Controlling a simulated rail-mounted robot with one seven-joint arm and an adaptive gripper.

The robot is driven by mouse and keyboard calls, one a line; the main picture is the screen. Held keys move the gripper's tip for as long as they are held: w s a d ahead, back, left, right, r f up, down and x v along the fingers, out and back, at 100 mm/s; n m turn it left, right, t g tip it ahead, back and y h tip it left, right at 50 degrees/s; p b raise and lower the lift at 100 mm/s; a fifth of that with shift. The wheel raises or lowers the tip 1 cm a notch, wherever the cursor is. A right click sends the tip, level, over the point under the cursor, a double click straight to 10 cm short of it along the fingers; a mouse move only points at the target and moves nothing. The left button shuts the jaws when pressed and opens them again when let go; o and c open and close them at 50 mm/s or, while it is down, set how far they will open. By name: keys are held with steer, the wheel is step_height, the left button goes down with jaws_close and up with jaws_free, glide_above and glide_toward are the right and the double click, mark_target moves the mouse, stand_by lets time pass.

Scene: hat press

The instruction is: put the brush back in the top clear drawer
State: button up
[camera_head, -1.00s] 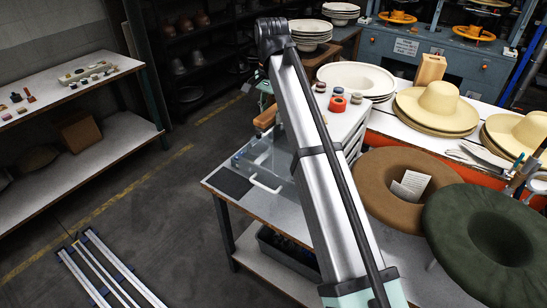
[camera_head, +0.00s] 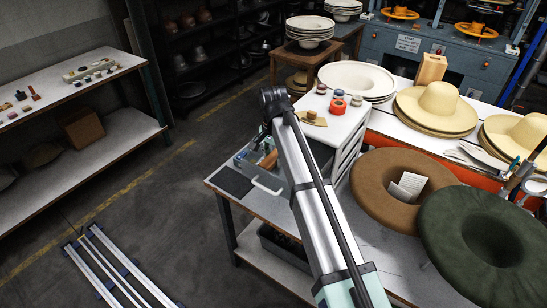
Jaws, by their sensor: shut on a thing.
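The top clear drawer (camera_head: 267,182) is pulled out from the white drawer unit (camera_head: 352,134), its white handle toward the front. The brush (camera_head: 268,159), with brown wood showing, is at the open drawer, low over it or inside; I cannot tell whether it touches the bottom. My gripper (camera_head: 263,147) is just above the brush and shut on it. My own arm hides much of the gripper and the right part of the drawer.
Thread spools and a red roll (camera_head: 337,107) stand on the unit's top. A dark mat (camera_head: 231,181) lies on the bench left of the drawer. Brown (camera_head: 375,192) and green (camera_head: 460,230) hats are at right, straw hats (camera_head: 437,105) behind.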

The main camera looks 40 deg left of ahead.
mark_target(273, 156)
steer(key=shift+f, duration=0.5)
steer(key=shift+f, duration=0.1)
steer(key=o, duration=1)
step_height(273, 156, up, 12)
steer(key=b, duration=0.3)
